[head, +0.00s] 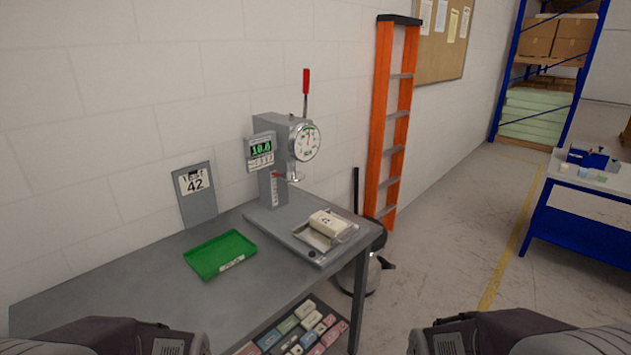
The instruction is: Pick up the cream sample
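A cream sample block (327,223) with a dark mark on top lies on a shallow metal tray (312,239) at the right end of the grey table. The tray is on the base of a grey press (273,187) with a round dial, a green display reading about 10.8 and a red-handled lever. More small blocks, some cream, pink and green, lie on a lower shelf (256,346) under the table. Only dark parts of my two arms show at the bottom left and bottom right corners. Neither gripper's fingers are in view.
A green tray (221,254) sits empty on the grey table (130,287), left of the press. A sign reading 42 (195,194) stands behind it. An orange ladder (388,130) leans on the wall. A blue-framed table (580,220) stands right.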

